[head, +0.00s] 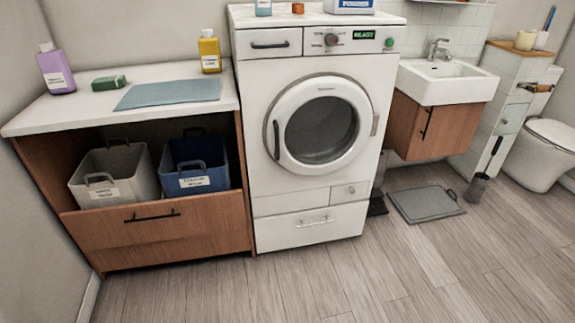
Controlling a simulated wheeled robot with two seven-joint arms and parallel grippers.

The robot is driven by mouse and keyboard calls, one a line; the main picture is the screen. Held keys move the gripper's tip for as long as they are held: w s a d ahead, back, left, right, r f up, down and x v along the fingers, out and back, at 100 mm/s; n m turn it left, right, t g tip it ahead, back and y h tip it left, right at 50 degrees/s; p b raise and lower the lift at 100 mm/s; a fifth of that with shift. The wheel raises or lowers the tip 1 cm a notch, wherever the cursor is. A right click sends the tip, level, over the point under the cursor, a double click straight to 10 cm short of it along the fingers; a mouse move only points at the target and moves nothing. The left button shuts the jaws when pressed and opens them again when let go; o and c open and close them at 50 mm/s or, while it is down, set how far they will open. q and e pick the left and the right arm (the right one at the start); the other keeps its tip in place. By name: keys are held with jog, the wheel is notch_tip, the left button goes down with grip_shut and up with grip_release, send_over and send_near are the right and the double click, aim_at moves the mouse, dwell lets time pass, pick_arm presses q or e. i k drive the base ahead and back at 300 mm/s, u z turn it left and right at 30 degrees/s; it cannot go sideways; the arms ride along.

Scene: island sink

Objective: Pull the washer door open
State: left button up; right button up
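The white washer (264,93) stands in the middle of the head view, facing me. Its round door (288,104) has a white ring and a dark glass window (321,130), and it looks shut. A dark curved handle (276,140) sits on the left side of the door ring. A small grey piece (375,124) shows at the right side of the door. Neither of my grippers is in view.
A counter (75,108) with bottles and a blue cloth (170,92) is left of the washer, above two bins (118,173). A sink cabinet (447,130) is at right. A grey mat (426,205) lies on the floor. The wooden floor before the washer is clear.

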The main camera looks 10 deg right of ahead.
aim_at(317, 88)
jog(key=u, duration=0.85)
jog(key=i, duration=1.3)
jog(key=z, duration=0.95)
jog(key=i, duration=0.55)
jog(key=z, duration=0.55)
